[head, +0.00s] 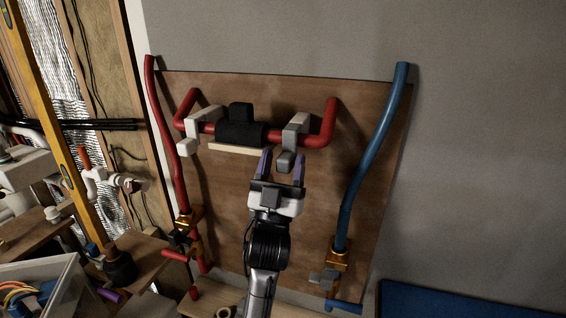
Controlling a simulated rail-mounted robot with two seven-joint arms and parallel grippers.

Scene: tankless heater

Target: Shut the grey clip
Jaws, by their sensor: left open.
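Two pale grey clips sit on the red pipe on the wooden board, one on the left (203,116) and one on the right (296,126). Each has a lower arm hanging below the pipe; the right one ends in a darker grey block (285,160). I cannot tell for sure whether either is latched. My left gripper (282,163) is open, its two purple fingers pointing up the board. The darker grey block appears between the fingertips in the picture; contact cannot be told. My right gripper is not in view.
A black sleeve (240,133) sits on the red pipe between the clips, above a pale wooden ledge (238,149). A blue pipe (366,160) with a brass valve (338,260) stands at right. A red pipe (167,130) runs down the left. Bare board lies between.

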